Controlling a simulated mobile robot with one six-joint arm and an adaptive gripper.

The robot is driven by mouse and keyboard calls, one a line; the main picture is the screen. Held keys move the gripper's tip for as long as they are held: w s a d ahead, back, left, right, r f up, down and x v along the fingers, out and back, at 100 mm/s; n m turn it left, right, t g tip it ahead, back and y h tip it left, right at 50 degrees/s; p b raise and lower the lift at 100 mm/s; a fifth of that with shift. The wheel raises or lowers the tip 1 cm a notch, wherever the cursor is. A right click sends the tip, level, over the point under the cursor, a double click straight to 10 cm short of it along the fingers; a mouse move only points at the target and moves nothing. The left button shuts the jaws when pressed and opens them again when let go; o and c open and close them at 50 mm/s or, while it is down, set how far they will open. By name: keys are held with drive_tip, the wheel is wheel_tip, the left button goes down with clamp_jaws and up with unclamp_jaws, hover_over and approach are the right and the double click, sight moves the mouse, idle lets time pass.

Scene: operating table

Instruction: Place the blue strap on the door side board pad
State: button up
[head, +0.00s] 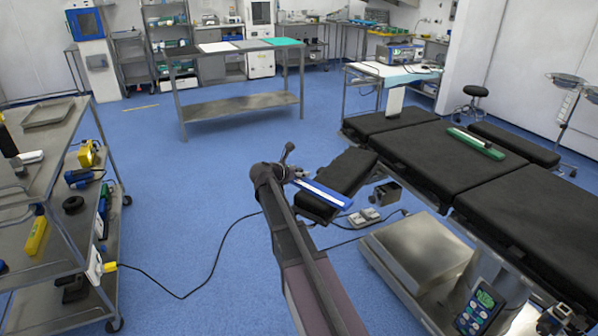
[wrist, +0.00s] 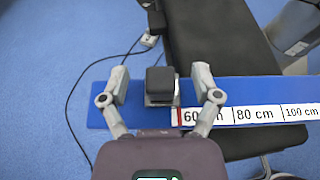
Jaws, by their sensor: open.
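The blue strap (wrist: 262,90) is a flat blue bar with a white centimetre scale and a black block (wrist: 160,80) on a metal base. In the wrist view it lies across a black pad (wrist: 222,35), and its left end extends past the pad edge above the floor. In the head view the strap (head: 328,194) is at the small black board pad (head: 348,170) beside the table. I cannot tell whether this is the door side one. My gripper (wrist: 160,71) is open, with one finger on each side of the block, apart from it.
The operating table (head: 435,155) with black pads stands at the right, with a green strap (head: 476,143) on it. A metal base (head: 425,250) and foot pedals (head: 364,216) are below. A cable (head: 215,265) crosses the floor. A loaded trolley (head: 70,225) stands left.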

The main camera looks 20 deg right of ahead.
drive_tip(key=p+v, duration=0.4)
drive_tip(key=v, duration=0.7)
drive_tip(key=shift+a+r, duration=0.2)
drive_tip(key=shift+r, duration=0.05)
drive_tip(key=shift+s+f, duration=0.1)
drive_tip(key=shift+s, duration=0.05)
drive_tip(key=s+a+f+m+g+y, duration=0.2)
drive_tip(key=s+a+f+m+y, duration=0.1)
drive_tip(key=s+m, duration=0.4)
drive_tip(key=s+a+f+m+g+y, duration=0.2)
drive_tip(key=s+a+f+m+y, duration=0.2)
drive_tip(key=s+m, duration=0.4)
drive_tip(key=s+a+f+m+g+y, duration=0.1)
drive_tip(key=s+a+f+m+y, duration=0.3)
drive_tip(key=s+m, duration=0.4)
drive_tip(key=shift+s+a+f+g+y, duration=0.2)
drive_tip(key=shift+s+g+y, duration=0.35)
drive_tip(key=shift+s, duration=0.7)
wheel_tip(320, 180, up, 16)
drive_tip(key=p, duration=1.6)
drive_tip(key=shift+r+p, duration=0.2)
drive_tip(key=shift+p, duration=0.1)
